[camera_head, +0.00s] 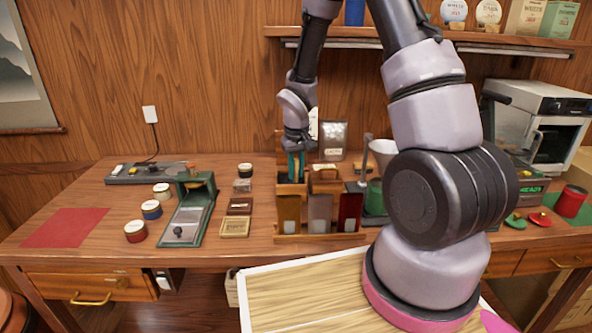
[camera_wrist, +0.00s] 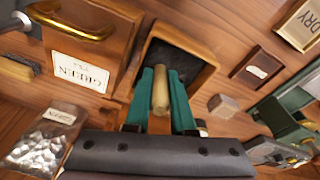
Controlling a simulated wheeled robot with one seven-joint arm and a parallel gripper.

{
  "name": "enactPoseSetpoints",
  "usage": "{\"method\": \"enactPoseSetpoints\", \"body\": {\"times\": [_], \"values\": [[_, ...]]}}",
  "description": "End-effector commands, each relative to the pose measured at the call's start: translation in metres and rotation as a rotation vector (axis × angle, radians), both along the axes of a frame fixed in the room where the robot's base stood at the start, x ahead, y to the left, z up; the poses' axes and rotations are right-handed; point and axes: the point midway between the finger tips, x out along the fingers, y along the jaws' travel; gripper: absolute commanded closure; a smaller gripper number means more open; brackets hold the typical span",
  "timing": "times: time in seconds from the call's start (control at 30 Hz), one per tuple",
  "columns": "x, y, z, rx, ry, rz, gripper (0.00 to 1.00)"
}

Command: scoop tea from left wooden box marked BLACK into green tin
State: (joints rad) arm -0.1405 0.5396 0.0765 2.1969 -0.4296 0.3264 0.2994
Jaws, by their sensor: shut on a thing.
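My gripper (camera_head: 296,172), with teal fingers, points down into the left wooden box (camera_head: 291,189) of the row on the table. In the wrist view my gripper (camera_wrist: 160,76) is shut on a pale wooden handle (camera_wrist: 160,92), apparently the scoop's. The handle stands in the open mouth of the wooden box (camera_wrist: 203,73); the scoop's bowl and any tea are hidden in the dark interior. No BLACK mark is readable. A green tin (camera_head: 375,198) stands under a white funnel, right of the box row, partly hidden by my arm.
A box labelled GREEN (camera_wrist: 80,72) adjoins the left box. The white funnel (camera_head: 383,150) is on a stand close to my arm. A green-framed device (camera_head: 189,215) and several small tins are to the left. A red tin (camera_head: 571,201) and loose lids (camera_head: 515,221) are at right.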

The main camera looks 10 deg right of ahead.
Motion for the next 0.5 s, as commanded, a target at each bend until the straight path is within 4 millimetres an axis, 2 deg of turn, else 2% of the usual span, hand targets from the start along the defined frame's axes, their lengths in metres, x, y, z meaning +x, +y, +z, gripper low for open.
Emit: {"method": "enactPoseSetpoints", "body": {"times": [0.23, 0.5], "values": [[0.012, -0.003, 0.006, 0.033, 0.150, -0.005, 1.00], [0.011, -0.002, 0.028, 0.028, 0.142, 0.000, 1.00]]}}
